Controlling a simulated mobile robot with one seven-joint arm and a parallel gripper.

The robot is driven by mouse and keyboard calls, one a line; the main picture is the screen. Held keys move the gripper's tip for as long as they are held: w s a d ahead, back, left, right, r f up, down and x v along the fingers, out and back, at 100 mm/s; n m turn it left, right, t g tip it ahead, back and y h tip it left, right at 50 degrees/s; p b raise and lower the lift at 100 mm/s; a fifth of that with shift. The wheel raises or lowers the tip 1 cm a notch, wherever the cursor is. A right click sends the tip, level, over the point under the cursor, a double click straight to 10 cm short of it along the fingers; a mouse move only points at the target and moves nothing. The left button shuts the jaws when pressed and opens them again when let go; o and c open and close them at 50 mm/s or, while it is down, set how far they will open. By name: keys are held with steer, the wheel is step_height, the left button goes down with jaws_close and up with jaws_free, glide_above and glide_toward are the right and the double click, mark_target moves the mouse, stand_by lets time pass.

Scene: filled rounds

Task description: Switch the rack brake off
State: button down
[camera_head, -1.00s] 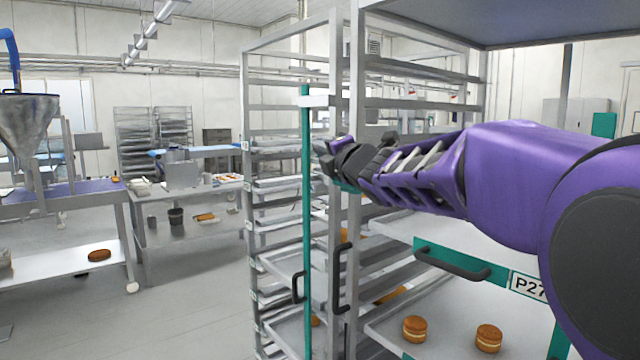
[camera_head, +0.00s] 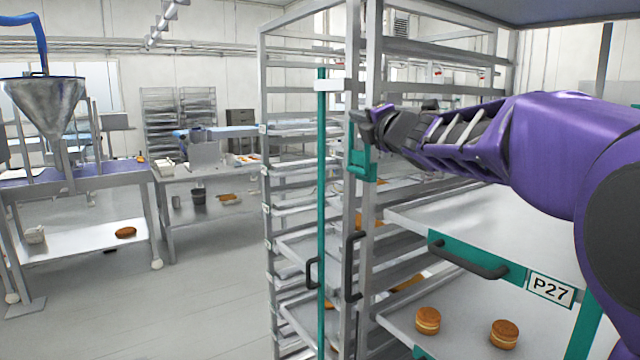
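My gripper (camera_head: 366,124) is at the rack's near left upright, with my purple arm coming in from the right. A small teal bracket-like part (camera_head: 361,164) on that upright shows just below my gripper. I cannot tell whether it is the brake, or whether my gripper touches it. My gripper's fingers are small and seen side-on, so their opening is unclear. No part is clearly recognisable as the rack brake.
A second rack with a teal upright (camera_head: 321,190) and black handle stands close behind on the left. A black handle (camera_head: 468,262) sits on the P27 bar. Filled rounds (camera_head: 504,334) lie on a lower tray. A worktable (camera_head: 205,185) and open floor (camera_head: 190,310) are at left.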

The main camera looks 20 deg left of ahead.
steer(key=shift+d+r, duration=0.1)
steer(key=shift+d, duration=0.1)
stand_by(0.3)
steer(key=b+v, duration=0.1)
steer(key=v, duration=0.6)
steer(key=shift+s, duration=0.2)
